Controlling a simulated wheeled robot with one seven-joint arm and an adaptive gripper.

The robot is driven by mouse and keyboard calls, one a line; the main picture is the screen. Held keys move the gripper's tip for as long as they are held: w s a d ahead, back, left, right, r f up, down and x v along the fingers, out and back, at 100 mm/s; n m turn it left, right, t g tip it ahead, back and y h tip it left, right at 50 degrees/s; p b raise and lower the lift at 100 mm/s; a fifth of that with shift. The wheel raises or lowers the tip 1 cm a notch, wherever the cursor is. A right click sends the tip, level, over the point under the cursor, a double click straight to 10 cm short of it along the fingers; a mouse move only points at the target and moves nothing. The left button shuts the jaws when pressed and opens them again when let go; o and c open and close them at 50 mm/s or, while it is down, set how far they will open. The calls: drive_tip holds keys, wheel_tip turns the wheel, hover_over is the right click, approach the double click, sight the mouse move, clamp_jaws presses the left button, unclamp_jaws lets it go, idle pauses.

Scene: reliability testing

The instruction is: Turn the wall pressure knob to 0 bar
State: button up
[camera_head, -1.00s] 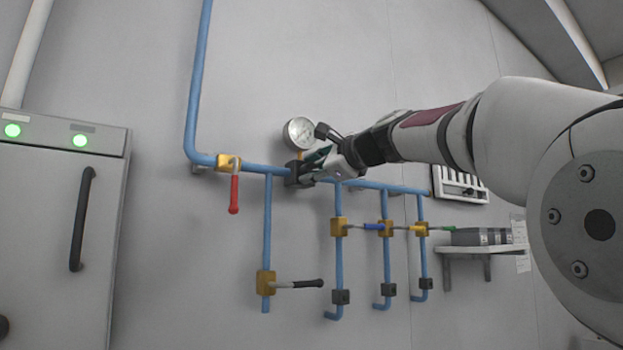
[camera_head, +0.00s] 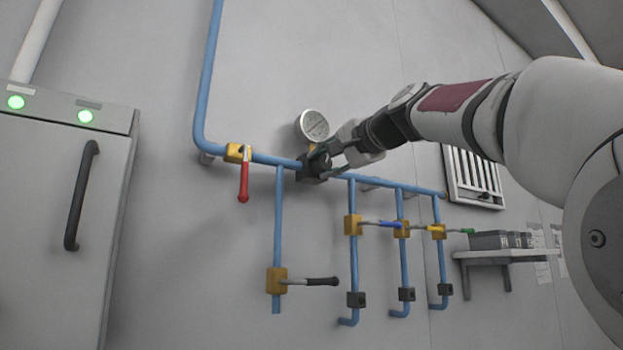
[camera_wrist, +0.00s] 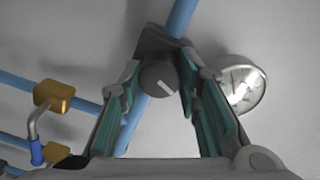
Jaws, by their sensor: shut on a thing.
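The pressure knob (camera_wrist: 158,78) is a round dark grey knob with a white mark, on a dark regulator block (camera_head: 309,169) in the blue pipe. My gripper (camera_head: 325,163) is at this block. In the wrist view its two teal-padded fingers stand on either side of the knob, and it is shut on the knob. The white round pressure gauge (camera_head: 313,126) is just above the block. It also shows in the wrist view (camera_wrist: 240,84), right of the fingers, its reading too small to tell.
A yellow valve with a red handle (camera_head: 243,182) is left of the block. Below are a black-handled valve (camera_head: 277,281) and several branch pipes with coloured levers. A shelf (camera_head: 497,256) is at right, a cabinet (camera_head: 62,220) at left.

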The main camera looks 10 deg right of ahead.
drive_tip(key=shift+f+n+b, duration=0.15)
drive_tip(key=shift+n+b, duration=0.75)
drive_tip(key=shift+n, duration=1.2)
drive_tip(key=o, duration=1.1)
drive_tip(key=shift+o, duration=0.2)
drive_tip(key=v, duration=1.2)
drive_tip(key=shift+a, duration=0.1)
